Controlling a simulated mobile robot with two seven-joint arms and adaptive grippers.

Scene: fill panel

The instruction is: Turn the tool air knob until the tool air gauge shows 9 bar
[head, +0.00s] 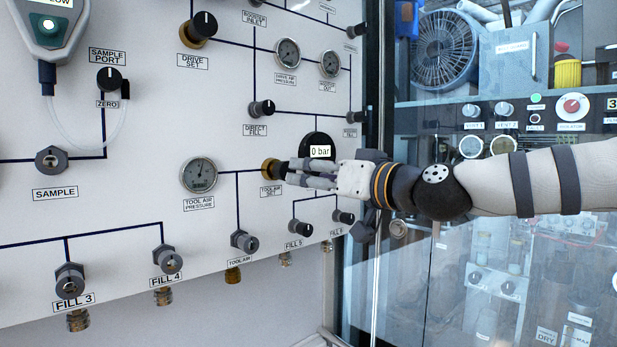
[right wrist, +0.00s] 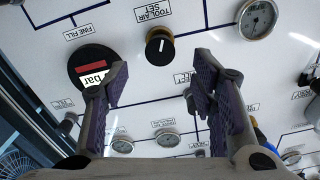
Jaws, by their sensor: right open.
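The tool air knob (head: 270,169), black on a brass collar and labelled TOOL AIR SET, sits on the white panel. It also shows in the right wrist view (right wrist: 160,47) with a white pointer line. My right gripper (head: 292,172) is open right in front of it. In the right wrist view, the knob lies just beyond and between the spread fingertips; I cannot tell whether they touch it. The tool air gauge (head: 199,175), labelled TOOL AIR PRESSURE, is left of the knob; its reading is too small to tell. My left gripper is not in view.
A round black display (head: 319,150) reading "0 bar" is close to the right gripper. The direct fill knob (head: 261,108) is above, and the tool air fitting (head: 244,241) is below. A glass-fronted cabinet with a fan (head: 444,50) stands right of the panel.

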